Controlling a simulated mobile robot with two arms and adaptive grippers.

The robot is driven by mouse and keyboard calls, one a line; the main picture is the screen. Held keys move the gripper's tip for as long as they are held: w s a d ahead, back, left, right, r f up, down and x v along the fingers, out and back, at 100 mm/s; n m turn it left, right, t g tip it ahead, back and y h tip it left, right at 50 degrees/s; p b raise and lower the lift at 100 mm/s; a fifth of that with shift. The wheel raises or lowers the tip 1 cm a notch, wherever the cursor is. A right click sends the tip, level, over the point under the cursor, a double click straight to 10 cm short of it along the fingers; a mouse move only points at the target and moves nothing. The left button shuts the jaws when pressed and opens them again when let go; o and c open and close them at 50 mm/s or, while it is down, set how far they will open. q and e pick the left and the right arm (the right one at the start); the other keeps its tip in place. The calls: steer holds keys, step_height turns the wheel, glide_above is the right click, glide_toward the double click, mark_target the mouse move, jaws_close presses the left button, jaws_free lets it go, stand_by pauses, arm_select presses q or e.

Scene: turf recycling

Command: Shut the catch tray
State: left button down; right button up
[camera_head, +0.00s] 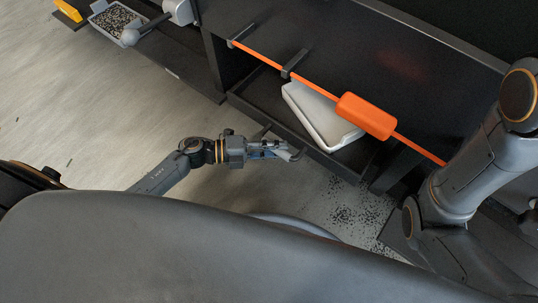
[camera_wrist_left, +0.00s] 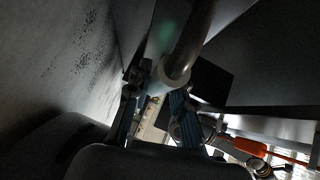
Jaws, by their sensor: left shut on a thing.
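The catch tray (camera_head: 262,105) is a dark, shallow drawer that sticks out from under the black bench. A white bin (camera_head: 318,121) sits tilted in its right part. My left gripper (camera_head: 291,152) is at the tray's front edge and shut on its handle. In the left wrist view, the grey tubular handle (camera_wrist_left: 192,45) runs down to my left gripper's fingers (camera_wrist_left: 157,98). The exact contact is dark and partly hidden. My right arm is at the right of the head view, but its gripper does not show clearly.
An orange bar with a thick orange block (camera_head: 366,115) crosses above the white bin. The black bench (camera_head: 370,50) spans the back. Dark granules (camera_head: 358,208) lie scattered on the floor. A tray of granules (camera_head: 117,20) stands far left. The floor at left is clear.

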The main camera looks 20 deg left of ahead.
mark_target(289, 137)
arm_select(q)
steer(key=w, duration=0.1)
steer(key=w+d, duration=0.1)
steer(key=w, duration=0.2)
steer(key=shift+w+d, duration=0.2)
steer(key=shift+d, duration=0.05)
steer(key=shift+s, duration=0.1)
steer(key=c, duration=1.1)
jaws_free()
steer(key=shift+c, duration=0.2)
steer(key=v, duration=1.2)
steer(key=shift+s, duration=0.1)
steer(key=shift+d, duration=0.1)
